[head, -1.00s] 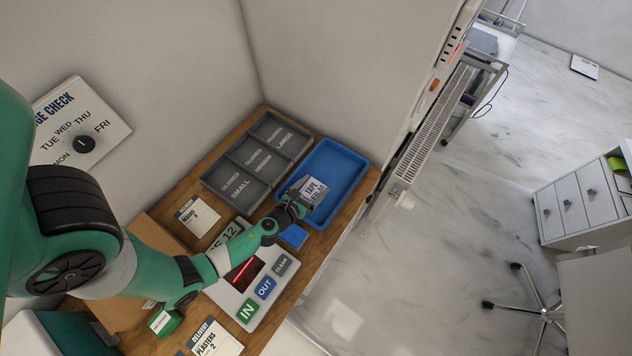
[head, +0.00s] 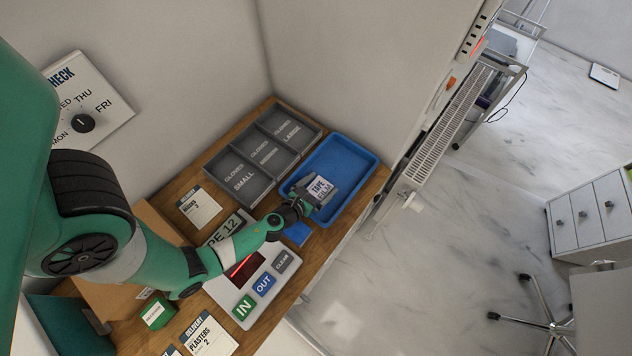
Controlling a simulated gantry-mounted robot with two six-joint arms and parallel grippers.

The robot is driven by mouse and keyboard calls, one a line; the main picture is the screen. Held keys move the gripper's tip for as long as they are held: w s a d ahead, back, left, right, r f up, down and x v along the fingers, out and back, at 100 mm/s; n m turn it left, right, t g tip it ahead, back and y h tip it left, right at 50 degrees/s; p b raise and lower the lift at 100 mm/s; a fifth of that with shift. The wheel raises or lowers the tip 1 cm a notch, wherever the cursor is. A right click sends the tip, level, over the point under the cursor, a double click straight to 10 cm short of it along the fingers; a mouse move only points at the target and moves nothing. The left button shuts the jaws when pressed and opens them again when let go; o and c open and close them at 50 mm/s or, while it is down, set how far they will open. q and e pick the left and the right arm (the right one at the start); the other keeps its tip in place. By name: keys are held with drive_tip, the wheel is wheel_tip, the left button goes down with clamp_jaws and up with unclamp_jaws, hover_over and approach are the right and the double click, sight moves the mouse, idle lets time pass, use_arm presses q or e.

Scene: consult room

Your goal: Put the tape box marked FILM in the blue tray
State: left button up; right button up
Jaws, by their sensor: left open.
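The tape box marked FILM (head: 320,187) is a small box with a pale label on its upward face, in the near half of the blue tray (head: 367,160). My left gripper (head: 316,194) reaches in over the tray's near left rim. Its jaws are open, with the box between or just beside the fingers. The fingers hide part of the box, and I cannot tell whether they touch it or whether its underside rests fully on the tray floor. My right gripper is not in view.
A grey glove organiser (head: 240,178) with small, medium and large compartments stands left of the tray. A panel with IN, OUT and CLEAR buttons (head: 264,284) lies under my arm. Delivery cards (head: 199,207) lie on the wooden counter. The tray's far half is empty.

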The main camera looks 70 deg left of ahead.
use_arm(q)
drive_tip(key=p+v, duration=0.1)
drive_tip(key=v, duration=1.1)
drive_tip(key=shift+r, duration=0.1)
